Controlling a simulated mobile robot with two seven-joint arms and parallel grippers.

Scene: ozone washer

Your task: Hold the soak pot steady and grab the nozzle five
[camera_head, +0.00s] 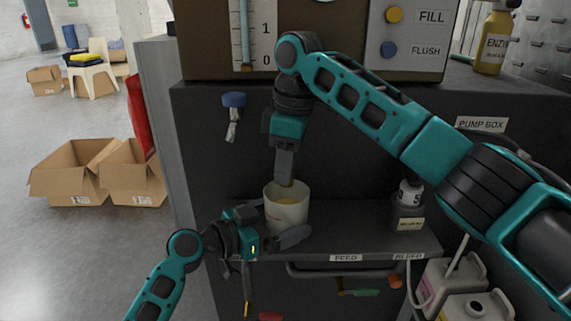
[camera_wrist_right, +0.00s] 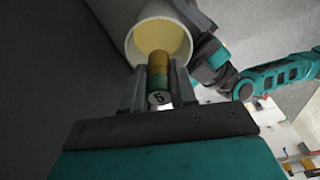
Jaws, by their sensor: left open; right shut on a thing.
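The soak pot (camera_head: 287,213) is a white, upright cup with yellowish liquid inside, standing on the shelf. Its rim (camera_wrist_right: 131,45) and yellow inside also show in the right wrist view. My left gripper (camera_head: 278,225) is open, with its fingers around the pot's near side; I cannot tell whether they touch it. My right gripper (camera_head: 285,182) points down at the pot's mouth. It is shut on nozzle five (camera_wrist_right: 159,82), a brass-coloured cylinder with a dark green end marked 5. The nozzle's far end is at the pot's mouth. In the head view the fingers mostly hide the nozzle.
A small bottle (camera_head: 410,192) stands in a holder at the shelf's right. A blue-topped fitting (camera_head: 234,101) hangs on the dark panel, left of my right gripper. A handle bar (camera_head: 345,272) runs below the shelf edge. The shelf between pot and bottle is clear.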

